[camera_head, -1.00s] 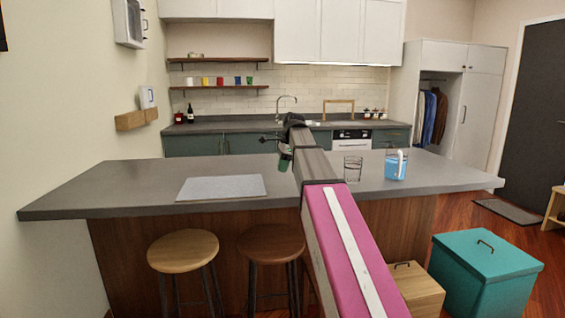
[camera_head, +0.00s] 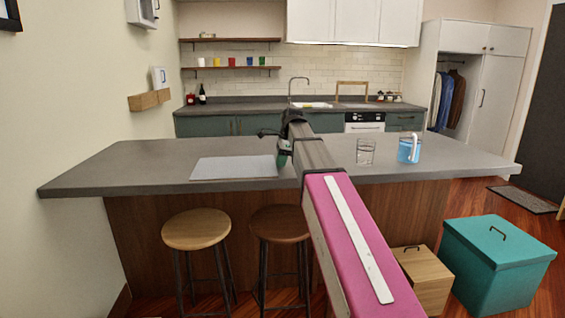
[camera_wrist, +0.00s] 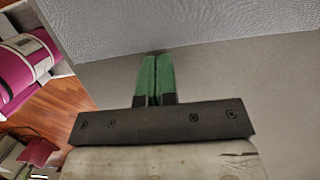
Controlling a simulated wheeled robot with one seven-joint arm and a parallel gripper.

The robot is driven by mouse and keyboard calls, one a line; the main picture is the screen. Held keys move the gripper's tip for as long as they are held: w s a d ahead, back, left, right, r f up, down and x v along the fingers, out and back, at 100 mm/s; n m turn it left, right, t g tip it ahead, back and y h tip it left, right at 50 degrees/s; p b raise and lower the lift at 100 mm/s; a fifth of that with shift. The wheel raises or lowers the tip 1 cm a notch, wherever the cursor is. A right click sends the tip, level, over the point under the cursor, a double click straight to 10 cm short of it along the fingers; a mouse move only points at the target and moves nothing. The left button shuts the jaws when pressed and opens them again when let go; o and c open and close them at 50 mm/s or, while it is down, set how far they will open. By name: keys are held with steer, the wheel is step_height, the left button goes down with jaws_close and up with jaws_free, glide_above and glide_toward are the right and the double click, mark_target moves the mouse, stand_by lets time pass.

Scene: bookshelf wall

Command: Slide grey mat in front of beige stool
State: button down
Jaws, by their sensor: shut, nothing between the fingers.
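The light grey mat (camera_head: 233,168) lies flat on the dark grey counter, above and slightly right of the beige stool (camera_head: 196,229). My gripper (camera_head: 284,154) is low over the counter at the mat's right edge. Its green fingers are shut and empty. In the wrist view my gripper (camera_wrist: 157,56) points at the edge of the mat (camera_wrist: 200,25), with the fingertips at or very close to it. I cannot tell whether they touch.
The counter (camera_head: 110,175) is clear left of the mat. A glass (camera_head: 365,152) and a blue pitcher (camera_head: 409,149) stand to the right. A brown stool (camera_head: 280,224) stands beside the beige one. A wooden box (camera_head: 425,279) and teal box (camera_head: 500,265) are on the floor.

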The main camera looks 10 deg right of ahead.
mark_target(230, 169)
steer(key=shift+a, duration=0.1)
steer(key=a, duration=1.9)
steer(key=shift+a, duration=0.1)
